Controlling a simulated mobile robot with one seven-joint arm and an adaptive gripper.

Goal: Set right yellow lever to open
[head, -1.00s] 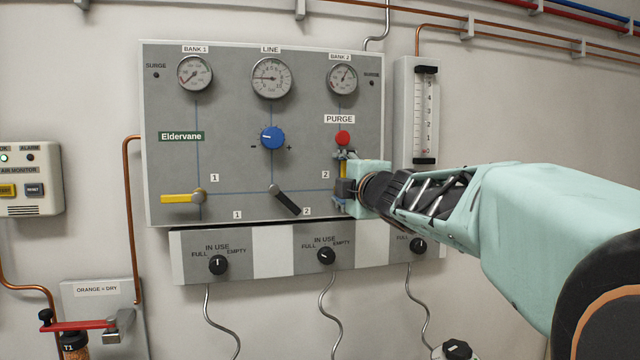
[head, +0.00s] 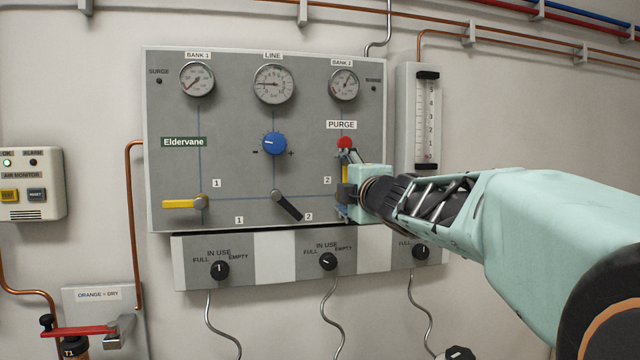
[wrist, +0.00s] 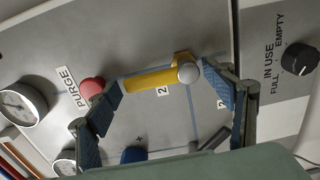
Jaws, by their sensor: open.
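The right yellow lever (head: 345,173) points upright on the grey panel (head: 230,110), below the red PURGE button (head: 344,142). My gripper partly covers it in the head view, hiding its pivot. In the wrist view the whole lever (wrist: 150,80) shows, with its round silver pivot cap. My gripper (wrist: 160,82) is open, one finger beside the lever's free end near the red button and the other beyond the pivot end. The lever lies between the spread fingers; I cannot tell whether either touches it. My gripper (head: 346,183) is close to the panel face.
The left yellow lever (head: 180,204) points left. A black lever (head: 288,206) sits between the two, slanting down right. A blue knob (head: 274,143) is above it. A flow meter (head: 427,118) stands right of the panel. Black knobs (head: 327,261) line the strip below.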

